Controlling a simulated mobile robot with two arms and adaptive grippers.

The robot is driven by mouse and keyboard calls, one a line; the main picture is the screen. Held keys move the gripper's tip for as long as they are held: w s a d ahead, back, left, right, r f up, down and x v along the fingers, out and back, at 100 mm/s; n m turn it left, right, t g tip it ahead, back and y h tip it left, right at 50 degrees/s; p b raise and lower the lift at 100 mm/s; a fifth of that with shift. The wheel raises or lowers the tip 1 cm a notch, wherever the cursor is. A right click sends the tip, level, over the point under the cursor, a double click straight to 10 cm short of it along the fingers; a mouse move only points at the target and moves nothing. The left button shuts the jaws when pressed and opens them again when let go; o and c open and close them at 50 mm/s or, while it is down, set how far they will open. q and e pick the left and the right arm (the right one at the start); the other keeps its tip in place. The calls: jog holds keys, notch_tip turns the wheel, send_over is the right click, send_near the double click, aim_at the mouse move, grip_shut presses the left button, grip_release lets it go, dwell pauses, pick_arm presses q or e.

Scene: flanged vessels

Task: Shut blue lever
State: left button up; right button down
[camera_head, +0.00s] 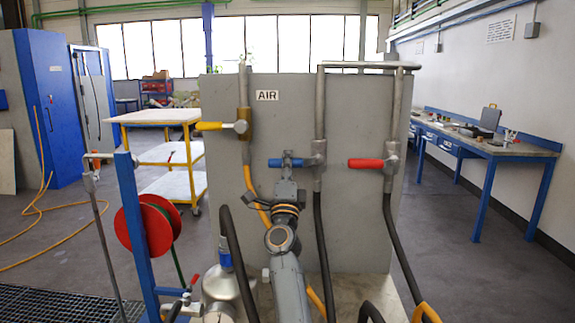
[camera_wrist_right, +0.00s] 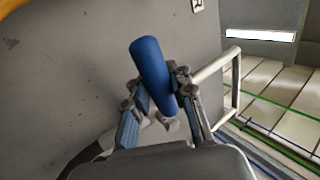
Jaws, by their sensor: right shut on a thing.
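The blue lever (camera_head: 288,162) is on the middle valve (camera_head: 318,160) of the grey panel, and lies roughly level, pointing left in the head view. My right gripper (camera_head: 287,178) reaches up to it from below, partly in front of it. In the right wrist view the blue lever (camera_wrist_right: 155,70) sits between the two fingers of my right gripper (camera_wrist_right: 155,95), which is shut on it. My left gripper is not in view.
A yellow lever (camera_head: 209,126) is on the left valve and a red lever (camera_head: 366,163) on the right valve, both level. Black hoses (camera_head: 321,240) hang below the valves. A red reel (camera_head: 148,232) on a blue post stands left. The grey panel (camera_head: 225,170) is close behind.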

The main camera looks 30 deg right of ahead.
jog(key=shift+f, duration=0.1)
jog(key=c, duration=1.5)
grip_release()
jog(key=o, duration=0.4)
jog(key=shift+s+a+r, duration=0.1)
jog(key=shift+r, duration=0.1)
jog(key=shift+c, duration=0.2)
jog(key=shift+f, duration=0.1)
jog(key=shift+s+a+f, duration=0.15)
jog(key=shift+s+f, duration=0.1)
jog(key=v, duration=0.6)
jog(key=shift+s+a, duration=0.15)
jog(key=shift+s, duration=0.15)
jog(key=shift+f, duration=0.15)
